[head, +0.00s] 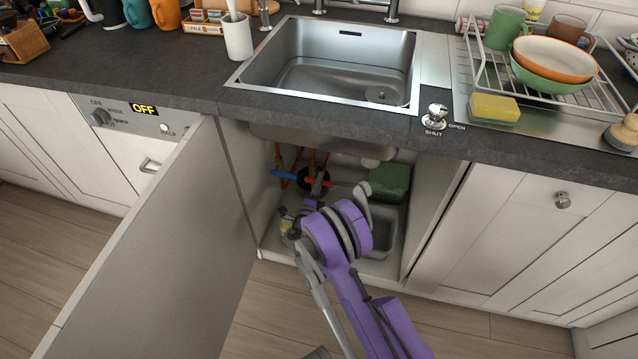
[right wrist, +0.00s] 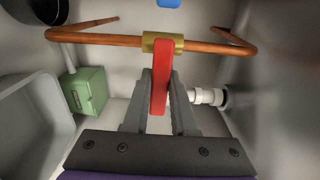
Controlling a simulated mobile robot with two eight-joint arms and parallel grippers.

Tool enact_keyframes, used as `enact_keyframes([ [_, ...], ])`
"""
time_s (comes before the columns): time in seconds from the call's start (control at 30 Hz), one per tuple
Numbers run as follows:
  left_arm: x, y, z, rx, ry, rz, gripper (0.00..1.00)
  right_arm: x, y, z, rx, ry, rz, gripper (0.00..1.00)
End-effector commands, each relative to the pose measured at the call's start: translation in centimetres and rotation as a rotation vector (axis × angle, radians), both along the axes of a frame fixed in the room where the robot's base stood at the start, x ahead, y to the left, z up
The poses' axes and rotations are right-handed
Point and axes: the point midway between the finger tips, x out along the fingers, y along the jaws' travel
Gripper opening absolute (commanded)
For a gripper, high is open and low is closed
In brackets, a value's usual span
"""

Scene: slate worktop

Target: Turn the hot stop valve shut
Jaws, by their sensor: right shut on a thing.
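The hot stop valve is under the sink in the open cabinet. In the right wrist view, its red lever (right wrist: 160,82) points across the copper pipe (right wrist: 105,39), below a brass valve body (right wrist: 163,45). My right gripper (right wrist: 160,110) is shut on the red lever, one finger on each side. In the head view my purple right arm reaches into the cabinet, and the right gripper (head: 319,184) is partly hidden at the pipes. A blue lever (head: 288,176) shows left of the red one; its edge also shows in the right wrist view (right wrist: 168,3). My left gripper is not in view.
The open cabinet door (head: 165,250) stands left of my arm. A green box (head: 392,182) and a grey tub (head: 384,235) sit inside, right of the valves. The sink (head: 340,60) is overhead. A knob (head: 436,112) marked shut and open is on the worktop.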

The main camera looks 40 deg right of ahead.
Motion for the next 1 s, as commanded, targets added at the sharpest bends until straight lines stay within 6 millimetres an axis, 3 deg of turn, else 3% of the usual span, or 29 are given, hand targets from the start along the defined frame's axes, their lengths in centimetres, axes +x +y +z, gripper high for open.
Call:
enact_keyframes([
  [0.53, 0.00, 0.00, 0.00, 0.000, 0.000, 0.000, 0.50, -0.02, -0.02, 0.11, -0.018, 0.020, -0.001, 0.00],
  [0.57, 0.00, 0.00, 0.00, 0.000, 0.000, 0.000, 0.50, -0.02, -0.02, 0.11, -0.018, 0.020, -0.001, 0.27],
  [0.7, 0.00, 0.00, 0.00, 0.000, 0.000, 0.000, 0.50, -0.02, -0.03, 0.10, -0.018, 0.019, -0.001, 0.52],
  [1.0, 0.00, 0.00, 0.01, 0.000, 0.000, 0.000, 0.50, -0.03, 0.04, 0.10, -0.016, 0.019, 0.000, 0.55],
])
